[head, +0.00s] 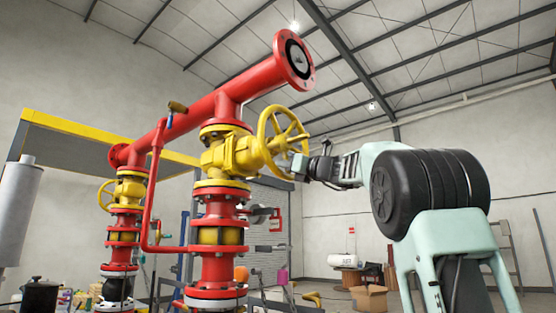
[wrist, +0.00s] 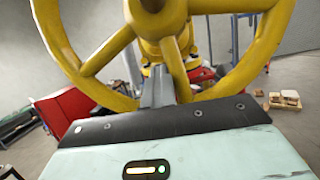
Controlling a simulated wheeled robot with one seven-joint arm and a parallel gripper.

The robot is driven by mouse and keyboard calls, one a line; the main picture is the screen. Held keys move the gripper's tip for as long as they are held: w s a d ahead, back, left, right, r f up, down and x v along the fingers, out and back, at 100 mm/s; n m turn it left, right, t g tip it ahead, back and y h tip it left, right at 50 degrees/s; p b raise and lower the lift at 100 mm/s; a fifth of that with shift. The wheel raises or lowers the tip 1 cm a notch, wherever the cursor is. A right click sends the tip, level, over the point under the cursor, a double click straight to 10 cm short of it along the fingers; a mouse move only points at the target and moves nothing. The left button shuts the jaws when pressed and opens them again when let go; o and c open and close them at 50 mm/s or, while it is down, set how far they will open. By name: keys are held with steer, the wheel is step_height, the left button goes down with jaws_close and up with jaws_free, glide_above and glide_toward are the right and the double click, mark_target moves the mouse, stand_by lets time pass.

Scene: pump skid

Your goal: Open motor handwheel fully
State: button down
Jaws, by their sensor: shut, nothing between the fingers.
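A yellow spoked handwheel (head: 283,138) sits on the right side of the nearer yellow valve (head: 230,155), on the red pipework. In the wrist view, the yellow handwheel (wrist: 110,50) fills the upper half, with its rim and spokes close in front. My gripper (head: 299,166) is at the wheel's lower right edge in the head view. In the wrist view, my gripper (wrist: 157,88) is shut and empty, with its grey fingers together by a spoke near the lower rim. I cannot tell whether they touch the wheel. The fingers hide part of the rim.
A second yellow valve with a smaller handwheel (head: 106,195) stands further left. Red pipe (head: 200,112) runs overhead between the columns. The air right of the wheel holds my arm.

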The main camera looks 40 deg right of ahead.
steer(key=shift+w+d+r+p, duration=0.1)
steer(key=shift+d+p, duration=0.65)
steer(key=shift+d, duration=0.95)
steer(key=b+v, duration=0.4)
steer(key=v, duration=0.5)
steer(key=shift+a, duration=0.35)
